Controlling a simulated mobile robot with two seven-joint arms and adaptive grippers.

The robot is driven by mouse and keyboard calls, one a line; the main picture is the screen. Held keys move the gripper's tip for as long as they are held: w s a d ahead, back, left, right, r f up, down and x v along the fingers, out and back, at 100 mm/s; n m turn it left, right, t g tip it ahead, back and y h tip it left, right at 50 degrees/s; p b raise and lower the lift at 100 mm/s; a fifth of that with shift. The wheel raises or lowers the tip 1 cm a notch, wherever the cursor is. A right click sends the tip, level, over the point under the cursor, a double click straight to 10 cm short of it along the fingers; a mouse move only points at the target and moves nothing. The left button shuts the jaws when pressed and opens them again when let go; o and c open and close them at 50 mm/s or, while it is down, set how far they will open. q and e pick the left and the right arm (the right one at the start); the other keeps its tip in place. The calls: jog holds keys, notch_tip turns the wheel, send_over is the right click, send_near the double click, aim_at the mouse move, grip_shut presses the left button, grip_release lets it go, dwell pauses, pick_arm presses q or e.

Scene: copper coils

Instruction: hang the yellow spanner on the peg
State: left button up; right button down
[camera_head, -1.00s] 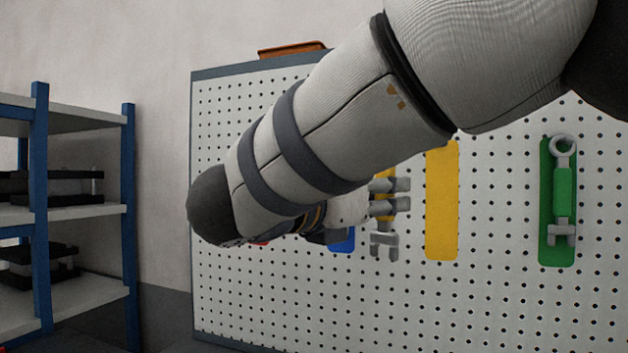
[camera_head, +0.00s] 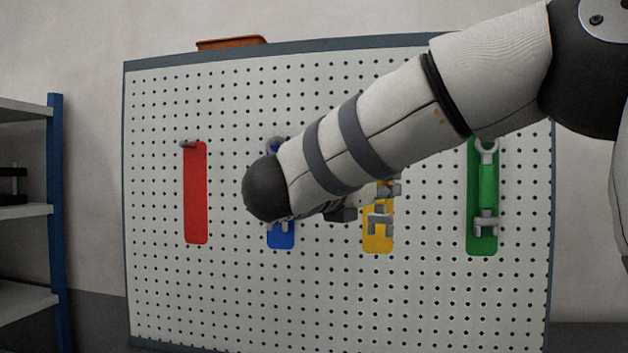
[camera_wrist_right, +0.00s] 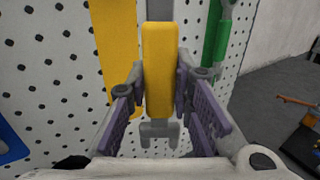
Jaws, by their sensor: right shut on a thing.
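The yellow spanner (camera_wrist_right: 158,75) is held upright in my right gripper (camera_wrist_right: 160,100), whose fingers are shut on its yellow handle. Its grey open end points down below the fingers; its upper end runs out of the wrist view. In the head view my right gripper (camera_head: 385,190) is partly behind my arm, and the spanner's lower jaw (camera_head: 380,222) overlaps the yellow panel (camera_head: 378,245). In the wrist view the yellow panel (camera_wrist_right: 115,45) lies behind and left of the spanner. The peg on the yellow panel is hidden. My left gripper is not in view.
The pegboard (camera_head: 330,290) also carries a red panel (camera_head: 196,200) with a bare peg (camera_head: 188,144), a blue panel (camera_head: 281,241) with a spanner, partly covered by my arm, and a green panel with a green spanner (camera_head: 486,190). Blue-framed shelves (camera_head: 57,200) stand at left.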

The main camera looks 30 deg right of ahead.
jog(key=shift+w+d, duration=0.2)
jog(key=shift+w, duration=0.2)
jog(key=w+d+f, duration=0.1)
jog(key=w+d, duration=0.4)
jog(key=w, duration=0.1)
jog(key=shift+d, duration=0.15)
dwell(0.4)
